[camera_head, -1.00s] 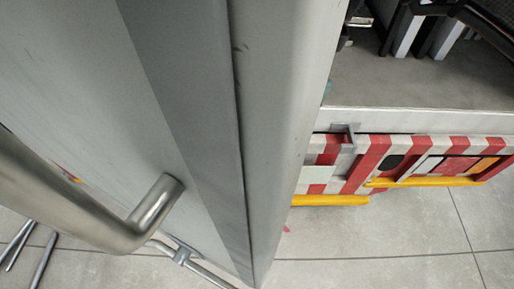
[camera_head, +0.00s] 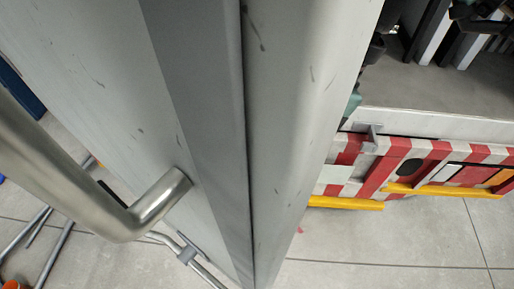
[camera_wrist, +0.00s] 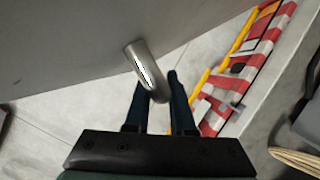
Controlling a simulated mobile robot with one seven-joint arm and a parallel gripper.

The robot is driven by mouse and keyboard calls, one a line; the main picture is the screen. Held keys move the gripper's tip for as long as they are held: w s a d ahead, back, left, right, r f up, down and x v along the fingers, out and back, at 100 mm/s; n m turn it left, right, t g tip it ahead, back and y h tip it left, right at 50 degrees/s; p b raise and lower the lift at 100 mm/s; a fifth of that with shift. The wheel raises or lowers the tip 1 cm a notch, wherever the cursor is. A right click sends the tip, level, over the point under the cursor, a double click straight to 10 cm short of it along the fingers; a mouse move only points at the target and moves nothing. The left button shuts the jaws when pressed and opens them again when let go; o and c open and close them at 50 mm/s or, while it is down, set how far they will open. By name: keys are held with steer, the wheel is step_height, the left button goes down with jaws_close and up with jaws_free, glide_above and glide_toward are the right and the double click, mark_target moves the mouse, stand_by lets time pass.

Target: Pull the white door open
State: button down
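The white door (camera_head: 120,100) looks pale grey and scuffed and fills the left and middle of the head view. It also fills the top of the wrist view (camera_wrist: 75,45). A bent metal door handle (camera_head: 150,205) stands out from its left face. In the wrist view the handle (camera_wrist: 146,70) reaches down between the two dark fingers of my gripper (camera_wrist: 158,85). The fingers are apart, one on each side of the handle. Whether they press on it I cannot tell. My gripper does not show in the head view.
Right of the door is the truck's red-and-white striped panel (camera_head: 350,170) with yellow bars (camera_head: 345,203), below a grey load bed (camera_head: 440,95). Metal tubes (camera_head: 50,255) stand or lie at the lower left. The tiled floor (camera_head: 400,240) is clear at the lower right.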

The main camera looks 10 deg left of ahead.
steer(key=c, duration=0.8)
jaws_free()
steer(key=shift+d, duration=0.2)
steer(key=shift+o, duration=0.2)
steer(key=v, duration=1.2)
steer(key=shift+d+r+b, duration=0.2)
steer(key=shift+r+b, duration=0.15)
steer(key=shift+b, duration=0.1)
steer(key=shift+w, duration=0.1)
